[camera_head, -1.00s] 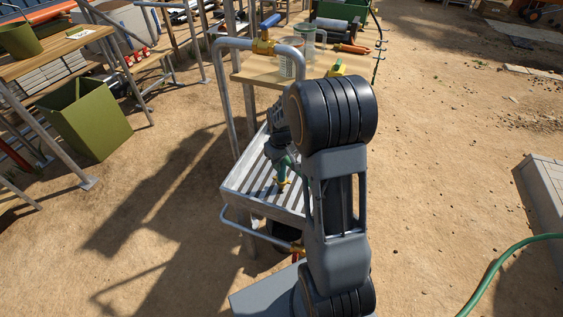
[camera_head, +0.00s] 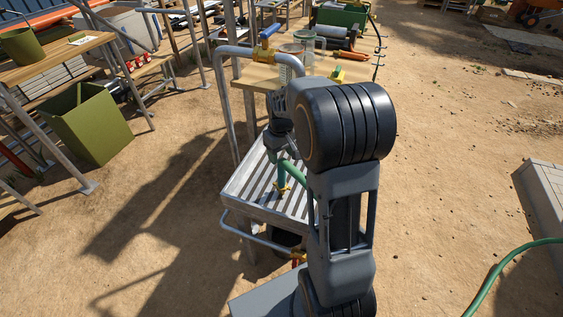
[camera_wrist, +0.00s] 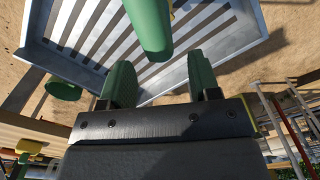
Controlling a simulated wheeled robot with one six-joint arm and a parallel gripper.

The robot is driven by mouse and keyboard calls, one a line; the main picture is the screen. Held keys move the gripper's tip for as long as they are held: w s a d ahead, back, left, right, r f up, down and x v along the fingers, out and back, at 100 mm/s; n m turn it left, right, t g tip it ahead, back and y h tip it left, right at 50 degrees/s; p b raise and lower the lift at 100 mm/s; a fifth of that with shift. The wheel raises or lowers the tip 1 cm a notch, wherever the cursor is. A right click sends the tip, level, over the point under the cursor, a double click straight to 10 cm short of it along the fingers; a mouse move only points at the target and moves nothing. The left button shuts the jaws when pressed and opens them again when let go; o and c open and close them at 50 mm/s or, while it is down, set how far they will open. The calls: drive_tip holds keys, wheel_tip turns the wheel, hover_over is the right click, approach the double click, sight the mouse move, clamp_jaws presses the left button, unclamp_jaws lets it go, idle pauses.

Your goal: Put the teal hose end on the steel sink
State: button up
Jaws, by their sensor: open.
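The steel sink (camera_head: 258,207) is a shallow ribbed basin left of my arm in the head view; its slatted floor also shows in the wrist view (camera_wrist: 100,38). The teal hose end (camera_head: 292,172) with a brass tip (camera_head: 283,188) is over the slatted floor; the tip appears to touch it. In the wrist view the teal hose end (camera_wrist: 150,25) lies just beyond my gripper (camera_wrist: 160,75). The two green fingers are spread, with nothing between them. In the head view my gripper is above the hose end, partly hidden by my arm.
A wooden shelf (camera_head: 258,76) with a jar stands behind. An olive bin (camera_head: 92,125) is at left. A green hose (camera_head: 505,262) lies at right, where the ground is mostly clear.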

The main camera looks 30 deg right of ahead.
wheel_tip(320, 180, up, 4)
drive_tip(key=shift+r, duration=0.25)
drive_tip(key=s+a+r+m+t, duration=0.1)
drive_tip(key=s+a, duration=0.3)
drive_tip(key=s, duration=0.4)
drive_tip(key=s+a+r+t, duration=0.1)
drive_tip(key=s+a+t, duration=0.1)
drive_tip(key=s+a, duration=0.3)
drive_tip(key=shift+s+a+m, duration=0.2)
drive_tip(key=shift+s+m, duration=0.2)
drive_tip(key=shift+s, duration=1.1)
